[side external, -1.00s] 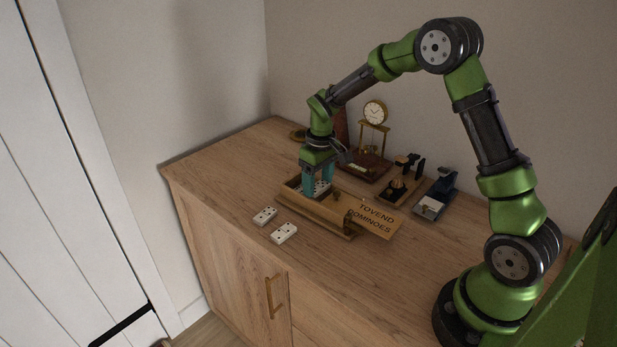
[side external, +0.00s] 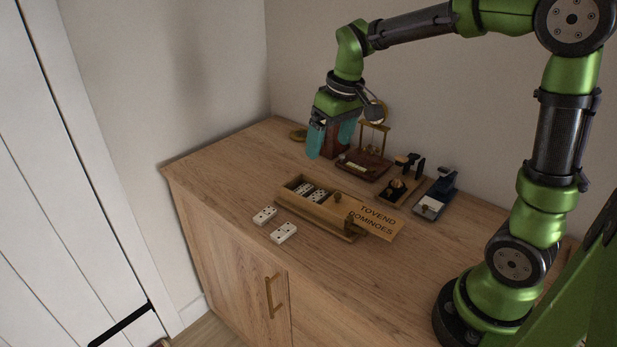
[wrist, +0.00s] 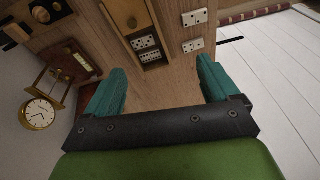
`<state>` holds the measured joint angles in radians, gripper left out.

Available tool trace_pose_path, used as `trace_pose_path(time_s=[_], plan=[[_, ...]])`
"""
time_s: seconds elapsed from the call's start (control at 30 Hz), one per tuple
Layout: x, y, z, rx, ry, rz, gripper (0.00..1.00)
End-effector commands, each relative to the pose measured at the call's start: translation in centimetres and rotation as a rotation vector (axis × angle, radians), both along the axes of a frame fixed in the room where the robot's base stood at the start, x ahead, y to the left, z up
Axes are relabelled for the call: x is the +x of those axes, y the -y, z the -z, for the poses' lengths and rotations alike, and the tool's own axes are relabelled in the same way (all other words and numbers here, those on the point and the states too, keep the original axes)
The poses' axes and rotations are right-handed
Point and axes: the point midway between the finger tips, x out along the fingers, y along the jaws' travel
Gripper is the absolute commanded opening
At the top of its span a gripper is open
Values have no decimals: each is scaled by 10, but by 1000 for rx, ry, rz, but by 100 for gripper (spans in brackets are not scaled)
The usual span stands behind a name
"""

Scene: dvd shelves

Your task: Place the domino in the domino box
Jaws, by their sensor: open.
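The wooden domino box (side external: 318,215) sits on the cabinet top, its lid (side external: 375,217) marked "TOVEND DOMINOES" slid partly off to the right. White dominoes (side external: 311,191) lie inside its open left end, and they also show in the wrist view (wrist: 147,48). Two loose white dominoes, one (side external: 264,216) to the left and one (side external: 284,233) nearer the front, lie flat on the wood in front of the box. My gripper (side external: 335,138) is open and empty, raised above and behind the box. Its teal fingers are wide apart in the wrist view (wrist: 160,88).
The cabinet top (side external: 225,175) left of the box is clear. A wall rises behind.

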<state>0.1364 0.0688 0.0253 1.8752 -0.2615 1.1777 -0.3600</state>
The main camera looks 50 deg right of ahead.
Motion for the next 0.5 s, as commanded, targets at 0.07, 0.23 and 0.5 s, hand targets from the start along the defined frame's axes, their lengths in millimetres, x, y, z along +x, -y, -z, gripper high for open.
trace_pose_path(time_s=[0.07, 0.23, 0.5], plan=[[-30, -16, -21, 27, 84, 37, 88], [-88, -43, -40, 110, 238, 122, 88], [-143, -63, -37, 227, 381, 212, 88]])
